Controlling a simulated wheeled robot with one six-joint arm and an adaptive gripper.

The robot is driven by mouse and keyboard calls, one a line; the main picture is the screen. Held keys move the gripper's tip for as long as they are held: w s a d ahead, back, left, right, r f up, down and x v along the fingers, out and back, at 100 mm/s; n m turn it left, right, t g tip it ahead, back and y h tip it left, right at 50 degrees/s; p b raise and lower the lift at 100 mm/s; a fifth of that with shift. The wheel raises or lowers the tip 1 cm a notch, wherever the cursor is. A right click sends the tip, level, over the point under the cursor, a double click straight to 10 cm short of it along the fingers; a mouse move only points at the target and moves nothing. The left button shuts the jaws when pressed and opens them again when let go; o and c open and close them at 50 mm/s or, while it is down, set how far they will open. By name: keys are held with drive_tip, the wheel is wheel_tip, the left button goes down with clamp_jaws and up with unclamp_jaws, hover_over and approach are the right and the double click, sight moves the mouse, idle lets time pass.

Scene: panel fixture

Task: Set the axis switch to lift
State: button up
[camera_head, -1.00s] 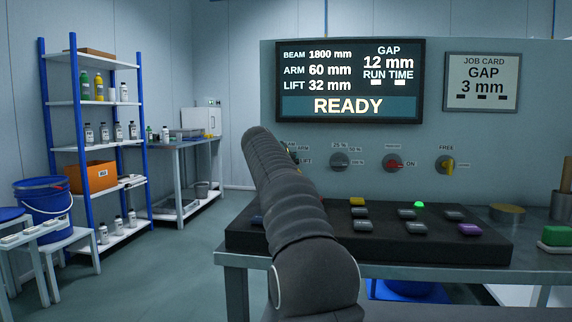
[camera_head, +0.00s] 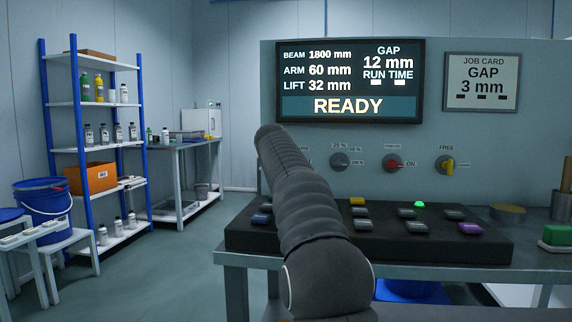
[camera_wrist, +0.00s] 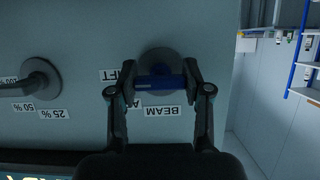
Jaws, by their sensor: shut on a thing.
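The axis switch (camera_wrist: 158,58) is a round grey dial with a blue handle, seen upside down in the wrist view. My gripper (camera_wrist: 161,76) is shut on this handle, one finger at each end of it. The handle lies level across the picture. The BEAM label (camera_wrist: 161,111) is below it, and the partly hidden LIFT label (camera_wrist: 113,75) is to its left. The ARM label between them is mostly covered by a finger. Which end of the handle is the pointer I cannot tell. In the head view my arm hides the switch.
A 25/50/100 % knob (camera_head: 340,160), a red knob (camera_head: 393,165) and a yellow knob (camera_head: 446,165) are to the right on the panel. The screen (camera_head: 349,82) reads READY, LIFT 32 mm. A button console (camera_head: 375,240) stands below.

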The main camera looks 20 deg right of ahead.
drive_tip(key=o, duration=1.2)
drive_tip(key=v, duration=1.2)
